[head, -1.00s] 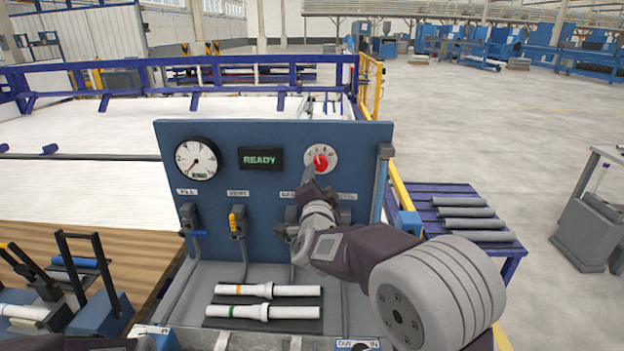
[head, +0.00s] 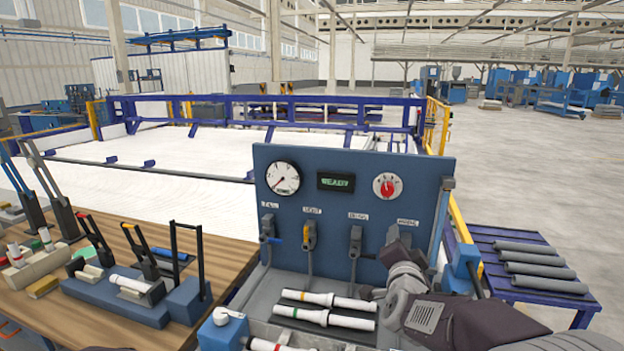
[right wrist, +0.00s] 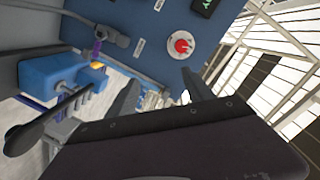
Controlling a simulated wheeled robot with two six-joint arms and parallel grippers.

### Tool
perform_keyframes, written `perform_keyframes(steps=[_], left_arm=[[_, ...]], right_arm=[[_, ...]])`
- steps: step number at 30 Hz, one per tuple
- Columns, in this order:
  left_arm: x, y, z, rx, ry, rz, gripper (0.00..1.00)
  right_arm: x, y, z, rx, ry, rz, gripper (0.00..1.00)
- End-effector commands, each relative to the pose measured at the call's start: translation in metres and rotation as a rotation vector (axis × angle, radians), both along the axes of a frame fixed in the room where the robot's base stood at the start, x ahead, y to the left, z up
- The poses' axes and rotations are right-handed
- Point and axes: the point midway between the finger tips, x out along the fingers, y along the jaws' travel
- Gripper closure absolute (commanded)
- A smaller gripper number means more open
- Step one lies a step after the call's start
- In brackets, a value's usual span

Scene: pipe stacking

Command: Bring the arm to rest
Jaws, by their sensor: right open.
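My right arm comes in from the lower right in the head view. My right gripper (head: 397,240) is in front of the lower right of the blue panel (head: 330,235), below the dial with the red knob (head: 388,187). In the right wrist view its two fingers stand apart with nothing between them (right wrist: 158,93), and the red knob (right wrist: 181,46) is beyond them, clear of both. The gripper is open and empty. My left gripper is not in view.
The panel has a gauge (head: 283,178), a READY display (head: 336,182) and several valves. A wooden bench (head: 225,262) with clamps and levers is at left. Grey pipes lie on a blue rack (head: 500,237) at right.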

Motion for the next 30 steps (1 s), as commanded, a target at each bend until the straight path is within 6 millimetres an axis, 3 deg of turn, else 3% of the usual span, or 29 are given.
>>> perform_keyframes(steps=[5, 8, 11, 15, 18, 21, 24, 30], left_arm=[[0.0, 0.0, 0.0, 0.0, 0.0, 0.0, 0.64], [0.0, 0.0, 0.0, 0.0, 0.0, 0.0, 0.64], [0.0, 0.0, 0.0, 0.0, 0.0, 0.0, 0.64], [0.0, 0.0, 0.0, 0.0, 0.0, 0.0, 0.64], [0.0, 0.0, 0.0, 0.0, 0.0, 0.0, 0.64], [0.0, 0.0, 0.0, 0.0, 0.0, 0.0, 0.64], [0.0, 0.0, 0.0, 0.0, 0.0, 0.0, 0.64], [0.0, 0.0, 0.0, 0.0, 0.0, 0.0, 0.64]], right_arm=[[-0.026, 0.01, -0.058, -0.089, 0.231, 0.128, 0.4], [-0.049, 0.019, -0.097, -0.142, 0.385, 0.217, 0.4], [-0.084, 0.028, -0.143, -0.204, 0.574, 0.328, 0.4], [-0.166, 0.038, -0.213, -0.308, 0.91, 0.535, 0.4], [-0.227, 0.041, -0.246, -0.375, 1.132, 0.684, 0.4], [-0.269, 0.038, -0.261, -0.418, 1.283, 0.792, 0.4], [-0.29, 0.036, -0.264, -0.439, 1.363, 0.853, 0.4], [-0.293, 0.037, -0.265, -0.446, 1.374, 0.871, 0.4]])
